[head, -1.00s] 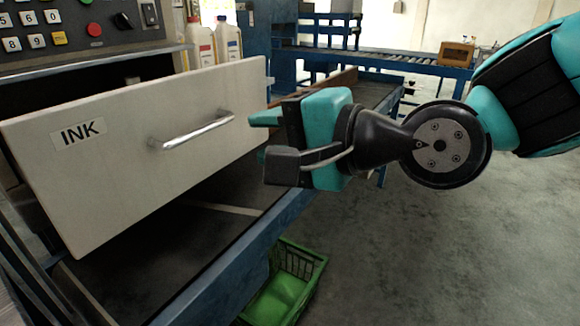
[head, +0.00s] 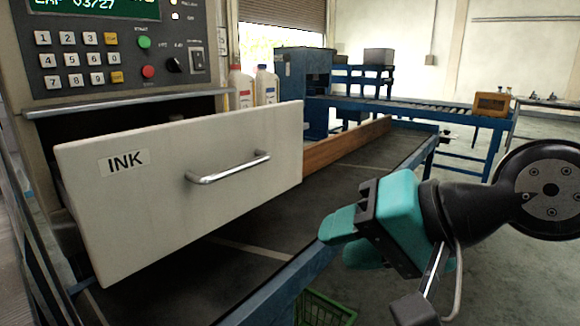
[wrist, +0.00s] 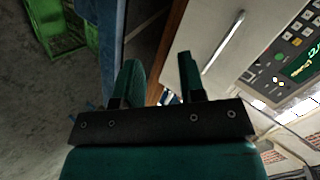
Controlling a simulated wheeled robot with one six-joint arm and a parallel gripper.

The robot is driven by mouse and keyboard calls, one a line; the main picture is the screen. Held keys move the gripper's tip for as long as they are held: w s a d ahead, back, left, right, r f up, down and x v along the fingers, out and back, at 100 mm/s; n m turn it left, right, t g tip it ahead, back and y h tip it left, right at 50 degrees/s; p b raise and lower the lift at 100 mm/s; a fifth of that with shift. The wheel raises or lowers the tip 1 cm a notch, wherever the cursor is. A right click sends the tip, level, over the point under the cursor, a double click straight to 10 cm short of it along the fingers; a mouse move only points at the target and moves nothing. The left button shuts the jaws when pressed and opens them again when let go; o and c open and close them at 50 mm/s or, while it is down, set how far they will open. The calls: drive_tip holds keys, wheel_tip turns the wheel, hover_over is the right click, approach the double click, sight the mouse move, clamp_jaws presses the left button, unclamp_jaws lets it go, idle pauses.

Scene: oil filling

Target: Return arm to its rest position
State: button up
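My gripper (head: 345,238) is at the lower right in the head view, apart from the drawer and to the right of its handle. In the wrist view its two teal fingers (wrist: 158,85) stand apart with nothing between them. The white INK drawer (head: 185,180) sticks out from the machine, with its metal handle (head: 228,170) on the front. The drawer front also shows in the wrist view (wrist: 215,30). The inside of the drawer is mostly hidden behind its front.
A conveyor (head: 250,262) runs under the drawer towards the back. A green crate (head: 325,310) stands on the floor below my gripper. Two white bottles (head: 242,88) stand behind the drawer. A wooden box (head: 491,104) is at the back right. Open floor lies to the right.

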drive_tip(key=s+d+f+n+g+h+p, duration=0.1)
drive_tip(key=s+d+f+n+g+h, duration=0.45)
drive_tip(key=s+d+n, duration=0.35)
wheel_tip(320, 180, up, 20)
drive_tip(key=w+a+p, duration=0.1)
drive_tip(key=a+p, duration=0.1)
drive_tip(key=p, duration=1.7)
drive_tip(key=shift+f+g+p, duration=0.15)
drive_tip(key=shift+g+p, duration=0.15)
drive_tip(key=shift+g, duration=0.15)
